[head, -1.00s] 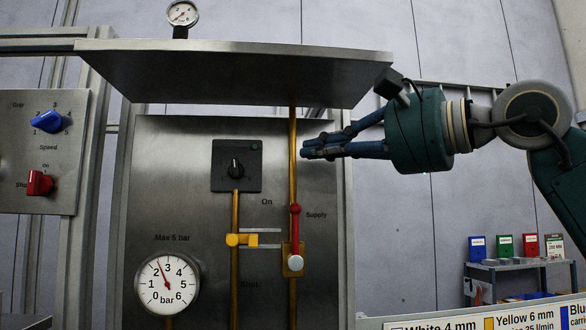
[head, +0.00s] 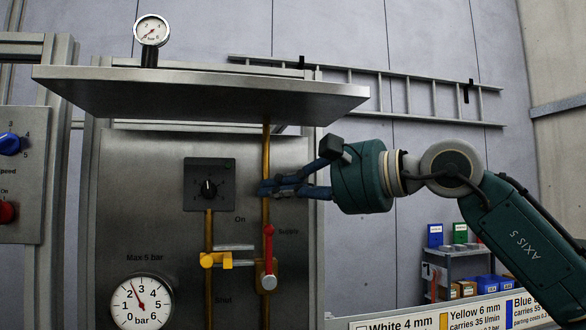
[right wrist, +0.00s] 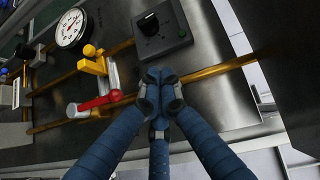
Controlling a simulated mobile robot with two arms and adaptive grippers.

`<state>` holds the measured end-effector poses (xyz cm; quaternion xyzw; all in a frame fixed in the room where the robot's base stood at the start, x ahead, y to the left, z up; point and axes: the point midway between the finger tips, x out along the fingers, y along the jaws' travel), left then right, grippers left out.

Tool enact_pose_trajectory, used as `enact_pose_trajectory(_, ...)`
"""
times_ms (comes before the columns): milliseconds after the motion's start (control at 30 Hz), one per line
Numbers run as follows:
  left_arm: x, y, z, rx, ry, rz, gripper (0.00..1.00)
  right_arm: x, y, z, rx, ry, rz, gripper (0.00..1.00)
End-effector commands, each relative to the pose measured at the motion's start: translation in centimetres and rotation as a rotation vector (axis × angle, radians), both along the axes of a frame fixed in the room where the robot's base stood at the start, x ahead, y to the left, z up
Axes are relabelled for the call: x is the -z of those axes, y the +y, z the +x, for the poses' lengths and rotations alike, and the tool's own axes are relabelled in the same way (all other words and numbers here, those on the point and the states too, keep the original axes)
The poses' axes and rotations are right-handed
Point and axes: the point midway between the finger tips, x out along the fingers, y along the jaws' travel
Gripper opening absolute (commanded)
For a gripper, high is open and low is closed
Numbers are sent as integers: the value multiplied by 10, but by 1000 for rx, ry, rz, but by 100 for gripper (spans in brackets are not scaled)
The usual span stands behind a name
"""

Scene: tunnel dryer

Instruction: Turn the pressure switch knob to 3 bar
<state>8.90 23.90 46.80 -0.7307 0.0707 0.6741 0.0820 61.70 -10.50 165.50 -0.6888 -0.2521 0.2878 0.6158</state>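The pressure switch knob (head: 208,188) is a small black knob with a pale pointer line on a dark square plate. It also shows in the right wrist view (right wrist: 148,25). The pointer looks roughly upright; its scale marks are too small to read. My right gripper (head: 265,187) is to the right of the knob at about its height, in front of the brass pipe, and apart from the knob. In the right wrist view its fingertips (right wrist: 159,90) are drawn together with nothing between them. My left gripper is not in view.
A pressure gauge (head: 141,303) below left points between 2 and 3 bar. A yellow-handled valve (head: 215,260) and a red-handled valve (head: 268,260) sit on brass pipes (head: 265,150) below the gripper. A metal shelf (head: 200,98) overhangs the panel.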

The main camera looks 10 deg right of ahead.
Motion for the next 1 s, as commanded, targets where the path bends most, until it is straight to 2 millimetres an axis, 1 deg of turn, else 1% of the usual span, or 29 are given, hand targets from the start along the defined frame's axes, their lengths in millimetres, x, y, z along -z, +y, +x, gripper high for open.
enact_pose_trajectory(33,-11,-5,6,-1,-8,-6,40,-4,10,7,-4,0,-3,0)
enact_pose_trajectory(133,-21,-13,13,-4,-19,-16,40,-2,24,21,-4,0,-2,0)
enact_pose_trajectory(200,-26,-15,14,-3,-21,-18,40,-1,36,19,-4,-3,-4,0)
enact_pose_trajectory(300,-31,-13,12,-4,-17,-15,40,2,48,19,-3,-2,-2,0)
enact_pose_trajectory(400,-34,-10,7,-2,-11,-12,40,4,56,20,-2,0,-1,0)
enact_pose_trajectory(567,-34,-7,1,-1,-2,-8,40,6,61,20,-2,-1,0,0)
enact_pose_trajectory(867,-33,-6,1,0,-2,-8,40,7,61,20,-2,-1,1,0)
enact_pose_trajectory(1000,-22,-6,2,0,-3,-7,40,11,63,20,-2,-2,21,0)
